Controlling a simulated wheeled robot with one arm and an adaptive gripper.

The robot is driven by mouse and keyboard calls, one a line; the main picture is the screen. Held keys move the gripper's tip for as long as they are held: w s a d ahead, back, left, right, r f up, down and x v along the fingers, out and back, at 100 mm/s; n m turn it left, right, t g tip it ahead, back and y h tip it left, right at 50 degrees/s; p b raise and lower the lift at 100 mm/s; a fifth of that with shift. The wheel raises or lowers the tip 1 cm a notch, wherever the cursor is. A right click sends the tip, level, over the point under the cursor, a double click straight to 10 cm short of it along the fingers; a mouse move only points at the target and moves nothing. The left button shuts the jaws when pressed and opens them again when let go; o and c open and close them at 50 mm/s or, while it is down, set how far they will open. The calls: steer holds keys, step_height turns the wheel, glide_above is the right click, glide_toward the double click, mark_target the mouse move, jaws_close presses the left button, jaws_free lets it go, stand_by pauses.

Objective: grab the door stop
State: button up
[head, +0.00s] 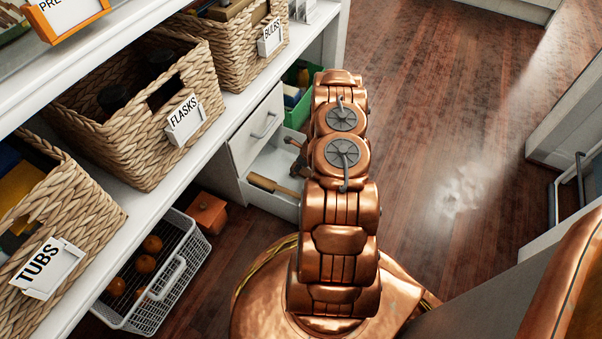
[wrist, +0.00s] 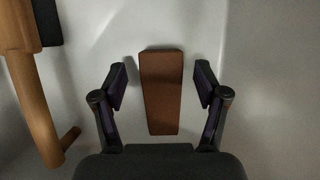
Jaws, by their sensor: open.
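The door stop (wrist: 161,92), a brown tapered block, lies on a pale surface in the middle of the wrist view. My gripper (wrist: 160,80) is open, with one dark finger on each side of the door stop. A gap shows between each finger and the block. In the head view my copper arm reaches toward an open white drawer (head: 272,205) under the shelves. The tip of my gripper (head: 297,150) shows only partly there, beside the arm. I cannot make out the door stop in the head view.
A wooden-handled tool (wrist: 36,100) with a dark head lies left of my gripper; a wooden handle (head: 272,187) shows in the drawer. A closed drawer (head: 257,130) sits above. Wicker baskets (head: 150,160) line the shelf. A white wire basket (head: 185,275) stands below. Floor (head: 440,120) at right is clear.

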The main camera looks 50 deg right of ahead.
steer(key=c, duration=1.3)
steer(key=shift+o, duration=0.2)
steer(key=shift+r, duration=0.1)
